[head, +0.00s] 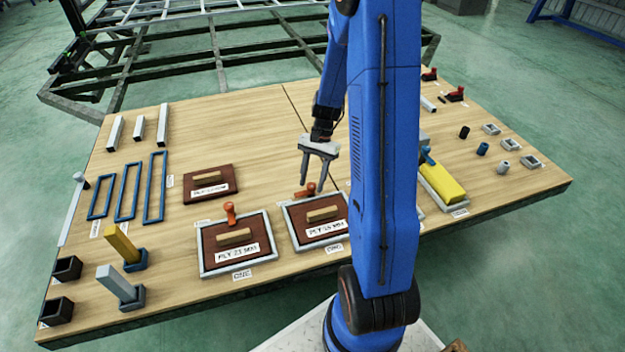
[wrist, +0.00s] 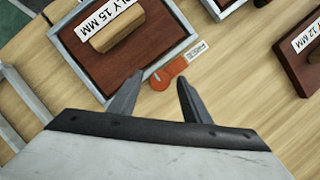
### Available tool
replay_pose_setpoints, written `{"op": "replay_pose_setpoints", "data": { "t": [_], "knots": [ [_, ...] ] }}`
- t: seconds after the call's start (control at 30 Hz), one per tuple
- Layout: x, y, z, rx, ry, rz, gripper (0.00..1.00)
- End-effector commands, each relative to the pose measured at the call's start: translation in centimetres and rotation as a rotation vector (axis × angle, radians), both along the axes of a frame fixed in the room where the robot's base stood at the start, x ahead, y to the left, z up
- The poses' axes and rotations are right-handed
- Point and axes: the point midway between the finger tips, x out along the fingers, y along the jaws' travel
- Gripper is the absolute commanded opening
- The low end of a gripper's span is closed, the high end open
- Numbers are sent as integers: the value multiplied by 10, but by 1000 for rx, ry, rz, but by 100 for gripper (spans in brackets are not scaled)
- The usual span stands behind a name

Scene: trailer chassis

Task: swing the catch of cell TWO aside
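Cell TWO is a grey frame (head: 293,232) holding a brown board (head: 331,211) marked PLY 15 MM with a wooden handle. Its orange catch (head: 307,190) sits at the frame's far edge. In the wrist view the catch (wrist: 171,72) lies beside the frame (wrist: 190,42), its knob end near the space between my fingers. My gripper (head: 319,183) is open and empty, pointing down close to this catch. In the wrist view its two fingers (wrist: 160,80) are apart; I cannot tell whether either touches the catch.
Cell ONE (head: 203,250) stands just left, with its own raised orange catch (head: 231,213). A loose PLY 12 MM board (head: 212,190) lies behind it. A yellow block (head: 446,183) lies in a holder to the right. The bench behind my gripper is mostly clear.

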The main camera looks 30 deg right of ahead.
Motion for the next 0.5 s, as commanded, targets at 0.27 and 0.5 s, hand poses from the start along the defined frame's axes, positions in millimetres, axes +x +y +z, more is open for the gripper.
{"op": "replay_pose_setpoints", "data": {
  "t": [0.27,0.5],
  "knots": [
    [4,-7,18,-1,-4,0,44],
    [13,-23,61,-1,-4,-1,44]
  ]
}}
